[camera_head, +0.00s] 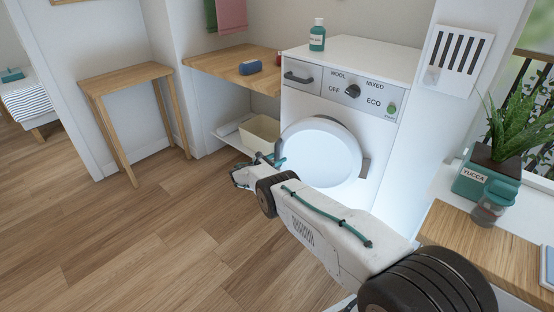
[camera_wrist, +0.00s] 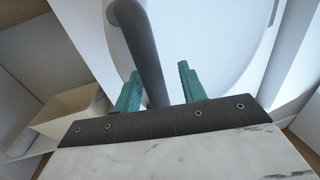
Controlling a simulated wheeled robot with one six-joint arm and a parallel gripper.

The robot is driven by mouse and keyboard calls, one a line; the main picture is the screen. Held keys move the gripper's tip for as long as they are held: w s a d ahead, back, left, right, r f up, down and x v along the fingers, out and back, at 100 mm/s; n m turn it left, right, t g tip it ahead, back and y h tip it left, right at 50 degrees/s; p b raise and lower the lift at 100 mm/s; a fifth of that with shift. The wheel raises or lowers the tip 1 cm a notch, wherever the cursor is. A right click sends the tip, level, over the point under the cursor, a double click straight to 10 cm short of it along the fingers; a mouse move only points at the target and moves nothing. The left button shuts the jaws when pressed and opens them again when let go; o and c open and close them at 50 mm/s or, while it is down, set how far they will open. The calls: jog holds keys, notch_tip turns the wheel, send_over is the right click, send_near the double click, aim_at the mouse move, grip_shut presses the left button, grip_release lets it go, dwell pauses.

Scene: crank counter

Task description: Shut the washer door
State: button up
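The washer (camera_head: 350,55) is a white box with a control panel on its upper front. Its round white door (camera_head: 318,152) faces me, with a dark grey bracket (camera_head: 365,168) at its right edge. Whether the door is ajar or flush is hard to tell. My gripper (camera_head: 276,160) is at the door's left edge. In the wrist view, my gripper's green fingers (camera_wrist: 160,87) are apart, with a grey bar-shaped handle (camera_wrist: 140,45) running between them. The bar is nearer the left finger, with a gap to the right finger. My gripper hides most of this handle in the head view.
A teal bottle (camera_head: 317,35) stands on the washer. A wooden counter (camera_head: 215,64) with a blue object (camera_head: 250,67) is to its left, above a cream bin (camera_head: 260,131). A potted yucca (camera_head: 487,172) and a jar (camera_head: 490,205) stand at right.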

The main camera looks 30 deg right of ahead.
jog(key=shift+w+a, duration=0.1)
jog(key=shift+a, duration=0.15)
jog(key=v, duration=0.7)
jog(key=shift+a, duration=0.3)
